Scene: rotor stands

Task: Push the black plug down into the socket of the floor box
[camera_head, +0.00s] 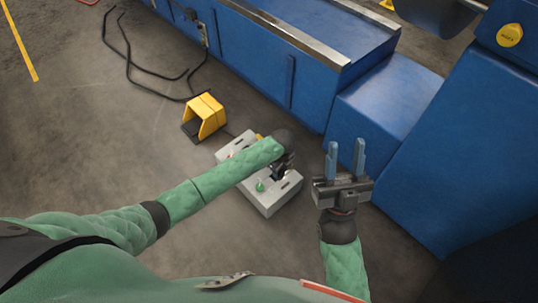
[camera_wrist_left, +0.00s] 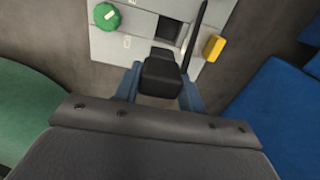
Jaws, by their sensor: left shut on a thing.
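The grey floor box (camera_head: 268,207) stands on the floor near the middle of the head view, partly covered by my left arm. My left gripper (camera_head: 284,165) is over the box, mostly hidden by the arm. In the left wrist view its blue fingers are shut on the black plug (camera_wrist_left: 160,72). A dark square socket (camera_wrist_left: 171,28) shows in the box's top (camera_wrist_left: 135,48), just beyond the plug. Whether the plug touches the box, I cannot tell. My right gripper (camera_head: 345,155) is open and empty, to the right of the box.
The box carries a green knob (camera_wrist_left: 107,15) and a yellow part (camera_wrist_left: 214,47). A black cable (camera_wrist_left: 195,30) rises beside the socket. A yellow foot pedal (camera_head: 206,114) stands left of the box. A blue machine (camera_head: 265,65) lies behind and right. Floor at left is mostly clear.

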